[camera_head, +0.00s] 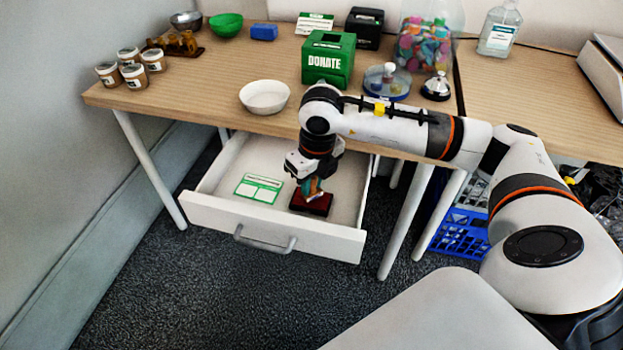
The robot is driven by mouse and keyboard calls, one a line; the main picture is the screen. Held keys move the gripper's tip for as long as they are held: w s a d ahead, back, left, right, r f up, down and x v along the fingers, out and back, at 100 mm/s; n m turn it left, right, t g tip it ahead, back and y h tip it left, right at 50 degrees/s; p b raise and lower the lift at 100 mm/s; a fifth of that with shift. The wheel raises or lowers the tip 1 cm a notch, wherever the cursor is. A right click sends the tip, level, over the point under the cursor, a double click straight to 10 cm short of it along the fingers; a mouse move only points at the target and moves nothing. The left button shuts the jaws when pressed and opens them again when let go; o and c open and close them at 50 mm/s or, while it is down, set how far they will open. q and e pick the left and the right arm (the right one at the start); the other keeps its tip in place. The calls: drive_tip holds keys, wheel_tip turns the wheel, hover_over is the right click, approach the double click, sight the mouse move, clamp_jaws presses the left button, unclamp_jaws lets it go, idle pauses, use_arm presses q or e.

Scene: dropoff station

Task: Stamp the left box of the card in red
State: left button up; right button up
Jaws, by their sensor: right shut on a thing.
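The card (259,188), white with a green border and header, lies flat in the left part of the open drawer (212,205); its boxes are too small to make out. A dark red ink pad (322,209) lies in the drawer to the right of the card. My right gripper (312,179) points down over the pad and is shut on a stamp (312,187) with a multicoloured body. The stamp's lower end is at the pad; I cannot tell whether it touches it. My left gripper is not in view.
The table edge is close behind the drawer, under my right arm. On the table are a white bowl (264,97), a green donate box (328,60), a round dish (387,85), a bell (436,88) and several jars (134,76). The drawer floor around the card is clear.

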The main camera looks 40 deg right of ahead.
drive_tip(key=shift+f+b, duration=0.3)
idle(0.5)
drive_tip(key=shift+f, duration=0.2)
idle(1.3)
drive_tip(key=shift+f+b, duration=0.1)
drive_tip(key=shift+b, duration=0.2)
idle(0.5)
